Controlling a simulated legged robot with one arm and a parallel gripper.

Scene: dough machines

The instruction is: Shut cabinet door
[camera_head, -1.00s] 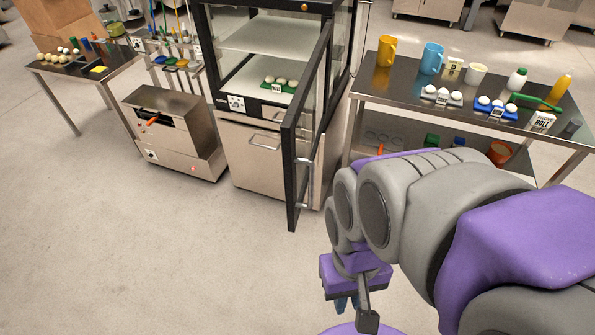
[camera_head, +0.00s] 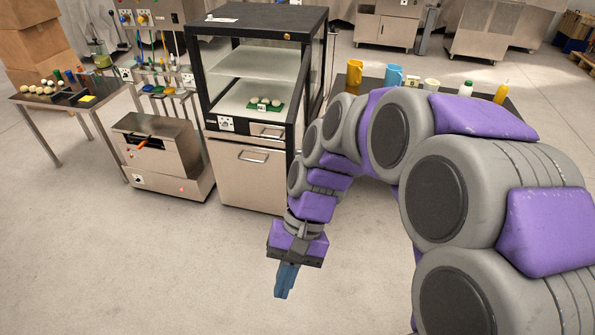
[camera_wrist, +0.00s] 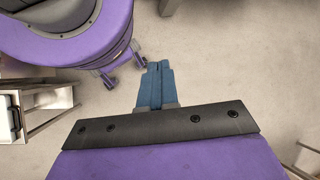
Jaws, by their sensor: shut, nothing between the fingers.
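The cabinet (camera_head: 245,178) stands left of centre in the head view, with a black frame, glass sides and steel panels below. Its upper front is uncovered, showing a shelf and a green tray (camera_head: 265,106) with white dough balls. The glass door is largely hidden behind my arm; a dark upright strip (camera_head: 293,130) shows at the cabinet's right front, and I cannot tell how far the door stands open. My gripper (camera_head: 285,282) points down in front of the cabinet, apart from it. Its blue fingers are together and empty in the wrist view (camera_wrist: 155,70).
A steel machine (camera_head: 162,155) stands left of the cabinet, beside a table (camera_head: 65,98) with dough balls. The floor (camera_head: 130,270) in front is clear.

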